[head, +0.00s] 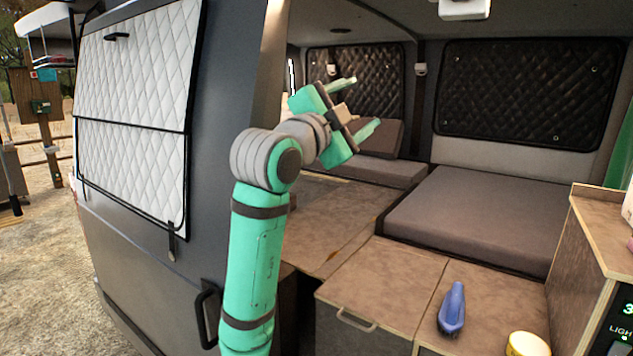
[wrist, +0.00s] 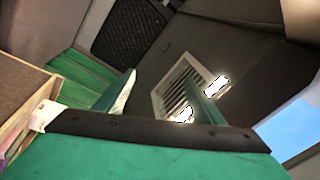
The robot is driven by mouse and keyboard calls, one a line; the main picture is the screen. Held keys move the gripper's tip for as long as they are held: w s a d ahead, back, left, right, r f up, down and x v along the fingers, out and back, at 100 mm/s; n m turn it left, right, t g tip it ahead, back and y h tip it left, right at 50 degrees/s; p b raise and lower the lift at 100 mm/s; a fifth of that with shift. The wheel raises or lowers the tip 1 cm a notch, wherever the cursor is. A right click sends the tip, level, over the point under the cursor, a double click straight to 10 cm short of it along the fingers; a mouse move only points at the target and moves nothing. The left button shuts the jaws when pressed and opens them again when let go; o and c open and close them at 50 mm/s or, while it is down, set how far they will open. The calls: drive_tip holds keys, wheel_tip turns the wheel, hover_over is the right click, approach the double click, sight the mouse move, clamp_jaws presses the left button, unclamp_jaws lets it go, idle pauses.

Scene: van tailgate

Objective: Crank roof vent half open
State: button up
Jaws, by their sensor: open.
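My gripper (head: 357,106) is raised inside the van's opening, its two green fingers spread apart with nothing between them. In the wrist view its fingers (wrist: 160,84) also stand apart and empty. A white slatted vent panel (wrist: 168,92) shows beyond the fingers on a dark surface, and the right finger hides part of it. A white fitting (head: 464,8) is cut off by the top edge of the head view, well right of my gripper; I cannot tell if it belongs to the roof vent. No crank handle can be made out.
The van's door with a white quilted panel (head: 133,90) stands left of my arm. A grey mattress (head: 480,215) lies inside. A wooden cabinet (head: 600,225) rises at right.

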drive_tip(key=w+a+f+n+t+y, duration=0.15)
drive_tip(key=f+n, duration=0.25)
drive_tip(key=f, duration=1.1)
drive_tip(key=w+a+f+n+t+y, duration=0.1)
drive_tip(key=w+f+n+y, duration=0.3)
drive_tip(key=f, duration=1.1)
drive_tip(key=s+a+f+n+y, duration=0.1)
drive_tip(key=s+f+n, duration=0.4)
drive_tip(key=f, duration=0.8)
drive_tip(key=s+a+f+n+y, duration=0.1)
drive_tip(key=s+f+n+y, duration=0.1)
drive_tip(key=s+f, duration=0.75)
drive_tip(key=s+f+n+g+y, duration=0.2)
drive_tip(key=s+f+n+y, duration=0.15)
drive_tip(key=s+f, duration=1.45)
drive_tip(key=s+a+g, duration=0.1)
drive_tip(key=s+g, duration=0.1)
drive_tip(key=s, duration=2.3)
drive_tip(key=shift+a+r, duration=0.35)
drive_tip(key=shift+r, duration=0.05)
drive_tip(key=shift+s+n, duration=0.1)
drive_tip(key=shift+n, duration=0.15)
